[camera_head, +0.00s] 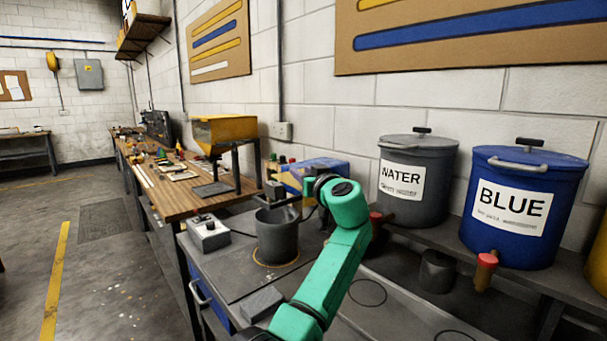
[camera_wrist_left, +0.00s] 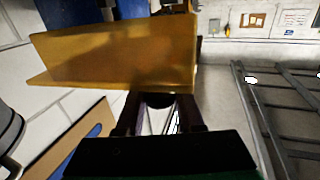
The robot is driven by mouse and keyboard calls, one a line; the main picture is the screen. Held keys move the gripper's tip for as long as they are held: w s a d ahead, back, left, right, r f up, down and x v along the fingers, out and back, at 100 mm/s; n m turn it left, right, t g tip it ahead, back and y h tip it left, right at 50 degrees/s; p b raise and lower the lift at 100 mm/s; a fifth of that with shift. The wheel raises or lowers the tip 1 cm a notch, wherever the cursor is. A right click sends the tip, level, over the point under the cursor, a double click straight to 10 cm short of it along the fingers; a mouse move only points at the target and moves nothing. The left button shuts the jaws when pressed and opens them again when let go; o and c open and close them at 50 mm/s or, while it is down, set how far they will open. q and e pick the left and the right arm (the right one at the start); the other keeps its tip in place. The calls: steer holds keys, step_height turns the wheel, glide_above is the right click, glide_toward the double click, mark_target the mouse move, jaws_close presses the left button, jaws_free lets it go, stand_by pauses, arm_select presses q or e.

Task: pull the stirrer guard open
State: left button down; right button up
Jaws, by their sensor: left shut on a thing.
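My left arm comes up from the bottom of the head view. Its dark gripper (camera_head: 284,200) is above and just behind the rim of a grey pot (camera_head: 278,238). In the left wrist view the two dark fingers (camera_wrist_left: 160,115) are shut on a small dark piece (camera_wrist_left: 158,100), which looks like the handle of the stirrer guard. The guard's outline is hard to make out, and my green wrist hides part of this area. A gold-yellow panel (camera_wrist_left: 120,50) fills the upper left of the wrist view beyond the fingers. My right gripper is not in view.
A yellow hopper (camera_head: 225,134) on a dark stand is on the wooden bench behind. A control box (camera_head: 208,233) stands left of the pot. A grey WATER drum (camera_head: 430,200) and a blue BLUE drum (camera_head: 550,240) are on the right. The floor at left is clear.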

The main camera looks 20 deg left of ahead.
arm_select(q)
steer(key=c, duration=0.6)
jaws_free()
steer(key=shift+a, duration=0.1)
steer(key=shift+o, duration=0.4)
steer(key=shift+w+a+f, duration=0.1)
steer(key=shift+w+f, duration=0.05)
steer(key=shift+w, duration=0.05)
steer(key=b+v, duration=0.1)
steer(key=v, duration=0.1)
steer(key=b+v, duration=0.2)
steer(key=v, duration=0.1)
steer(key=shift+s+d+f, duration=0.2)
steer(key=shift+d+f, duration=0.05)
steer(key=shift+f, duration=0.1)
steer(key=b+v, duration=0.2)
steer(key=v, duration=0.7)
steer(key=shift+r, duration=0.35)
